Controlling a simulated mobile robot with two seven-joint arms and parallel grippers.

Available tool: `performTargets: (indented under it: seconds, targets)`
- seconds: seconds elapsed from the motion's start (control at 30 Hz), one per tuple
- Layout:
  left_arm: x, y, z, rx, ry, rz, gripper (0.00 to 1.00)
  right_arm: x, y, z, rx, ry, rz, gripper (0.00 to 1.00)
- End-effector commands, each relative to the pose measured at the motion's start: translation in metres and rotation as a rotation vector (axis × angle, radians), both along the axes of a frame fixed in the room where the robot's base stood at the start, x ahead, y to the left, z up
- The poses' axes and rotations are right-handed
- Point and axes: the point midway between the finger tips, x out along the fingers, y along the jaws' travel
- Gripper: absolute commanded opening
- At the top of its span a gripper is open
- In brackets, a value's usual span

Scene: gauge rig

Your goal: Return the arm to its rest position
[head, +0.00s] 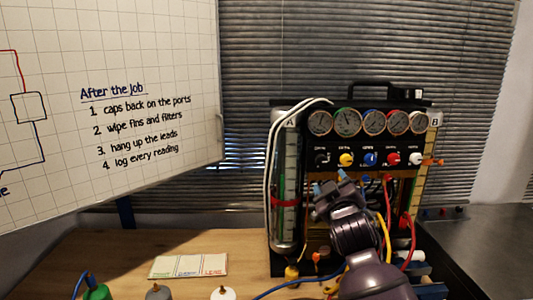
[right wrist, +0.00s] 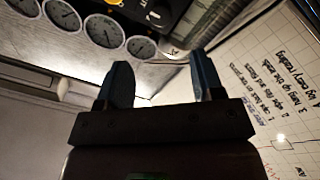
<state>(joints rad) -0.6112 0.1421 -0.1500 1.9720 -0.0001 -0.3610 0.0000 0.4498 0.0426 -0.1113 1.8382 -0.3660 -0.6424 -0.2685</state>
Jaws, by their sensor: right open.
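My right arm rises from the bottom of the head view, in front of the gauge rig (head: 350,103). Its gripper (head: 331,183) is in front of the rig's lower panel, beside the glass tube on the rig's left side. In the right wrist view the two fingers of my right gripper (right wrist: 160,68) stand apart with nothing between them. The arm and gripper hide part of the rig's lower front. My left gripper is in neither view.
The rig carries a row of dials (head: 346,122), coloured knobs (head: 371,159) and hanging red, yellow and blue leads. A labelled card (head: 188,266) lies on the wooden bench (head: 110,255), with small fittings at its front. A whiteboard (head: 150,60) stands left; a dark metal surface (head: 490,240) is right.

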Motion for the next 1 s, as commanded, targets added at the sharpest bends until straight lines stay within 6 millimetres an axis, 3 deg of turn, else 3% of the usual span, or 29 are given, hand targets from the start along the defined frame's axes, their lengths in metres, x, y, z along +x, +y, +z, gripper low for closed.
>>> performTargets:
  seconds: [0.27, 0.47, 0.67, 0.8, 1.0]
  targets:
    - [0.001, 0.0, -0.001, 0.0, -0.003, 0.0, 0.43, -0.049, -0.025, -0.101, 0.266, 0.08, 0.083, 0.61]
    - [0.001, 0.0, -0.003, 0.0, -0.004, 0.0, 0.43, -0.104, -0.048, -0.182, 0.43, 0.174, 0.089, 0.61]
    - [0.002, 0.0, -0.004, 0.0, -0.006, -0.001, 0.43, -0.171, -0.071, -0.258, 0.529, 0.291, 0.046, 0.61]
    - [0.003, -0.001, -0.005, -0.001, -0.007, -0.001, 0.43, -0.226, -0.088, -0.309, 0.557, 0.393, -0.006, 0.61]
    - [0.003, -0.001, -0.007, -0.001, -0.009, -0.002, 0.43, -0.305, -0.107, -0.369, 0.56, 0.54, -0.092, 0.61]
